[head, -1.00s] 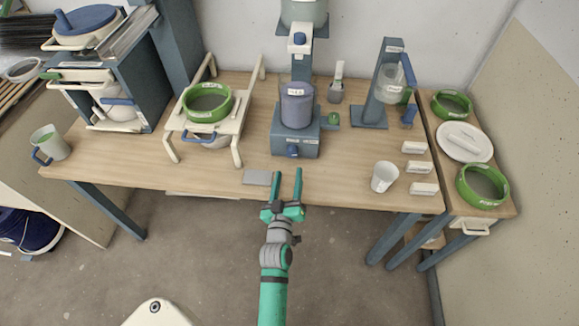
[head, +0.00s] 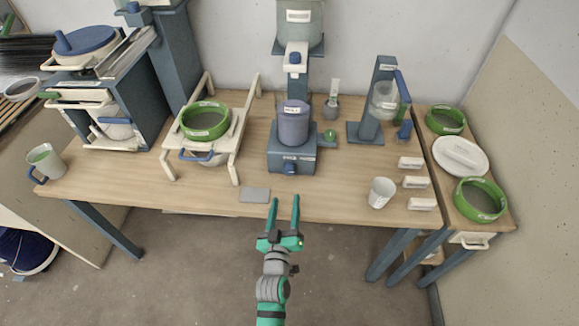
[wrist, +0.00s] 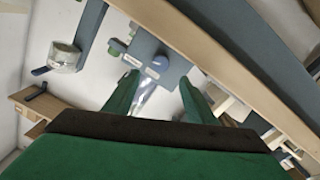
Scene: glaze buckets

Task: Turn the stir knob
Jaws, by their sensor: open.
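A blue knob (head: 291,169) sits low on the front of the dark blue stirrer base (head: 307,157). A labelled blue-grey pot (head: 293,125) stands on the base. My gripper (head: 284,199) is open and empty, in front of the stirrer at the table's front edge, its fingers pointing towards the knob with a clear gap between. In the wrist view a round blue knob (wrist: 159,62) shows on the blue base beyond and between my open fingertips (wrist: 158,88), apart from them. I take this as the stir knob; its label is too small to read.
A grey plate (head: 255,195) lies on the table left of my gripper. A stand with a green-rimmed sieve (head: 205,121) is further left. A white cup (head: 381,192) and several small labelled blocks are at right. A green knob (head: 329,135) juts from the base's right side.

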